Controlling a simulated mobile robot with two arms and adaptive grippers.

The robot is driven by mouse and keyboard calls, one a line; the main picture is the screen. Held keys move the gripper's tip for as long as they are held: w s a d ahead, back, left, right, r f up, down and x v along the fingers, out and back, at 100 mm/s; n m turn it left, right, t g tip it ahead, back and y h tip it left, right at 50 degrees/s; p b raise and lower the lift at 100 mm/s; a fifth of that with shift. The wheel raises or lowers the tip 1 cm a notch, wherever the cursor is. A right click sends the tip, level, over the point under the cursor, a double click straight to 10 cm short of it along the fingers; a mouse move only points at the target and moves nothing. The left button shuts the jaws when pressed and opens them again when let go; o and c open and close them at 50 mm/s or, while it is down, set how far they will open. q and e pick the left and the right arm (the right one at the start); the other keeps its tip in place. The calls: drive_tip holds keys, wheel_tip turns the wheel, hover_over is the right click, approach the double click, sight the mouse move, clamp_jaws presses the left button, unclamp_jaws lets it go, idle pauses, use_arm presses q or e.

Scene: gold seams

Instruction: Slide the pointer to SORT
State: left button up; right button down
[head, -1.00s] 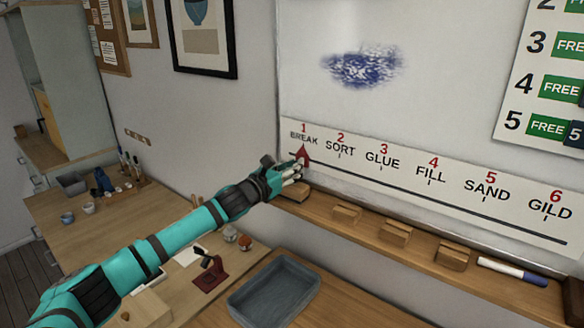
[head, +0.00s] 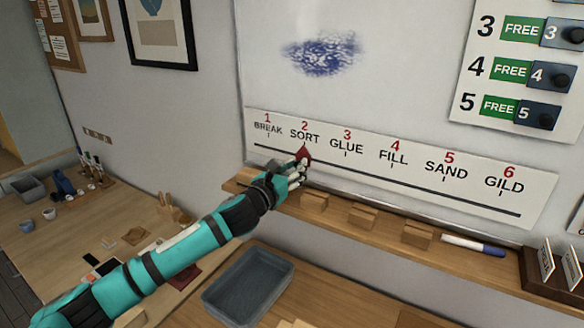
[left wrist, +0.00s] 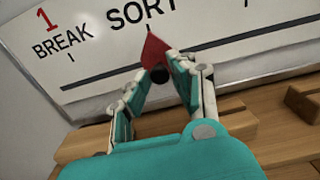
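The red pointer (head: 304,153) sits on the black line of the white label strip (head: 400,178), just under the word SORT (head: 304,135). Its tip points up at that label. My left gripper (head: 299,167) is at the pointer from below. In the left wrist view the red pointer (left wrist: 154,49) stands beyond my fingertips (left wrist: 160,72), which are closed in on its dark knob between them. The fingers cover the lower part of the pointer in the head view. My right gripper is not in view.
A wooden ledge (head: 337,211) runs below the strip with several wooden blocks, including one (head: 363,216), and a marker (head: 473,245). A grey tray (head: 248,287) lies on the bench below. A board of FREE labels (head: 520,70) hangs at upper right.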

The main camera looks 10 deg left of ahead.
use_arm(q)
drive_tip(key=o, duration=0.3)
drive_tip(key=shift+s+a, duration=0.1)
drive_tip(key=v, duration=1.2)
